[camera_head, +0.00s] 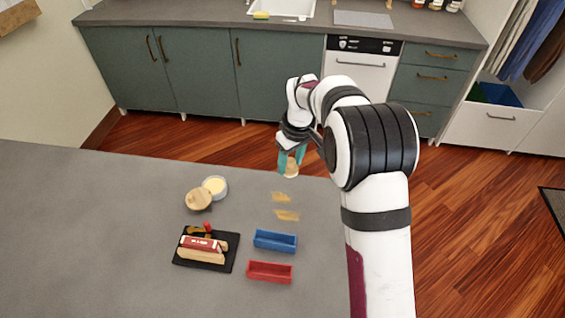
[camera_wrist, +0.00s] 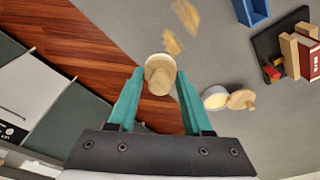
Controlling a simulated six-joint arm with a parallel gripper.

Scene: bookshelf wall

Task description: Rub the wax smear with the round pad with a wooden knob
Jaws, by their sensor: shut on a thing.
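My gripper (camera_head: 291,160) is shut on the round pad with a wooden knob (camera_wrist: 160,72), with its teal fingertips on either side of the knob. The pad also shows below the fingers in the head view (camera_head: 291,171). It is near the table's far edge; whether it touches the table I cannot tell. Two yellowish wax smear patches lie on the grey table, nearer the head camera than the pad: one patch (camera_head: 284,197) and a second patch (camera_head: 287,215). Both also show in the wrist view, a patch (camera_wrist: 173,43) and a patch (camera_wrist: 187,15).
An open tin of pale wax (camera_head: 215,186) stands left of the smears, beside a wooden disc with a knob (camera_head: 198,199). A blue bin (camera_head: 275,240), a red bin (camera_head: 270,272) and a black tray (camera_head: 187,262) holding wooden and red items are nearer the head camera.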

